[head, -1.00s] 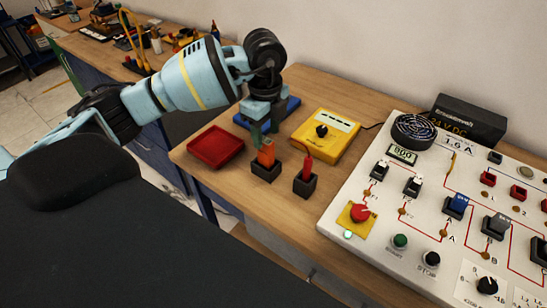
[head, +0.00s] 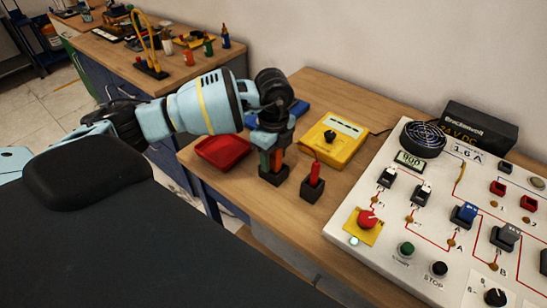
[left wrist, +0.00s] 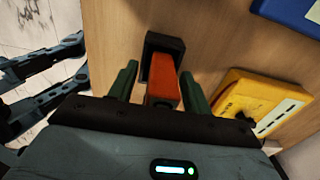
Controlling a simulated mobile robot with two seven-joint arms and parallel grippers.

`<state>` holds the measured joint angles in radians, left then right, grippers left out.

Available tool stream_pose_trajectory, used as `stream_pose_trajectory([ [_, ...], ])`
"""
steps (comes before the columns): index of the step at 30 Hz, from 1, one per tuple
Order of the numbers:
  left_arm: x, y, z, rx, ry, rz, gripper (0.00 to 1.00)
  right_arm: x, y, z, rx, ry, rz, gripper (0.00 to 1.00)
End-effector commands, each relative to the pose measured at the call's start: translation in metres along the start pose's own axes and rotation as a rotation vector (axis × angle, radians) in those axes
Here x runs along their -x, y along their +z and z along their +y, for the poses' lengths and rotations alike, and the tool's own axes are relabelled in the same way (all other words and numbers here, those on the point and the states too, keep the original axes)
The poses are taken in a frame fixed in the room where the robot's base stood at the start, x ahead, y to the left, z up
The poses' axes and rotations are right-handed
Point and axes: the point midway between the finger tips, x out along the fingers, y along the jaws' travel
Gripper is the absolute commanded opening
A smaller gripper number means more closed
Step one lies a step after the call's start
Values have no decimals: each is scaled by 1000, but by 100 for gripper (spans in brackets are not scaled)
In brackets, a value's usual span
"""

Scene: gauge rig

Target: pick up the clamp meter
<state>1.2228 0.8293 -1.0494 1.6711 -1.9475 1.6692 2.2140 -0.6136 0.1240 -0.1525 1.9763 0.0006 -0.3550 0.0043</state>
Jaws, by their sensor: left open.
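An orange handheld tool (head: 276,160), which I take to be the clamp meter, stands upright in a black holder (head: 272,178) near the front edge of the wooden bench. My left gripper (head: 273,152) is over it, pointing down, with its green fingers on either side. In the left wrist view the orange tool (left wrist: 162,80) lies between the two open fingers (left wrist: 157,88), with a gap showing by the left one; the right finger is close beside it. Its upper end is partly hidden by the gripper. My right gripper is not in view.
A red tray (head: 222,152) is to the left. A red-handled probe in a black holder (head: 312,185) stands close on the right. A white panel (head: 385,215) fills the right side.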

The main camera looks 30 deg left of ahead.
Motion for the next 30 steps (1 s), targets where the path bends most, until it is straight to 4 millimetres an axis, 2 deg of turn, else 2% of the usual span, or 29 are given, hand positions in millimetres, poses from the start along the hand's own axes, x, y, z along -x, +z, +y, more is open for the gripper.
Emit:
stream_pose_trajectory([
  [3, -8, 0, 1, -1, 2, 1, 49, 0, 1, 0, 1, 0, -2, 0],
  [10, -8, 0, 0, -1, 1, 1, 48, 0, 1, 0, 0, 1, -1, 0],
  [21, -7, -1, 0, -2, 1, 1, 0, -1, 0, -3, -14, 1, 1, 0],
  [30, -3, -1, 0, -1, -2, 1, 0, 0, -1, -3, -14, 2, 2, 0],
])
